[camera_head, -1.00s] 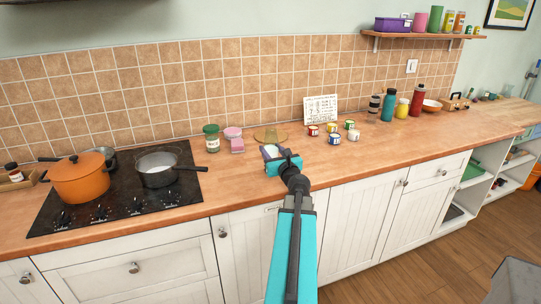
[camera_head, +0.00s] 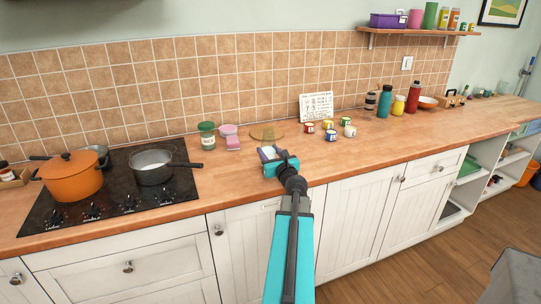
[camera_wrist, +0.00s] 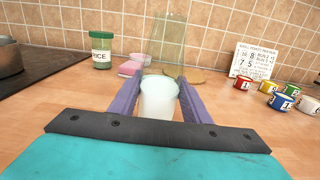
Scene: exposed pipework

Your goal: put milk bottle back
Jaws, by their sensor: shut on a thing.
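My gripper (camera_head: 276,157) is low over the counter, in front of a round tan mat (camera_head: 267,132). In the wrist view its two purple fingers (camera_wrist: 158,88) are shut on the milk bottle, whose white body (camera_wrist: 159,102) shows between them. In the head view only a small white part of the bottle (camera_head: 268,152) shows; my gripper hides the rest. I cannot tell whether its base touches the counter. In the wrist view a tall, clear greenish shape (camera_wrist: 166,42) rises behind the bottle, over the mat (camera_wrist: 198,76); its link to the bottle is unclear.
A green-lidded rice jar (camera_head: 207,136) and pink items (camera_head: 231,138) stand left of the mat. Several small numbered cans (camera_head: 331,135) and a white sign (camera_head: 316,106) stand to the right. The hob with an orange pot (camera_head: 72,176) is at left. The counter's front strip is clear.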

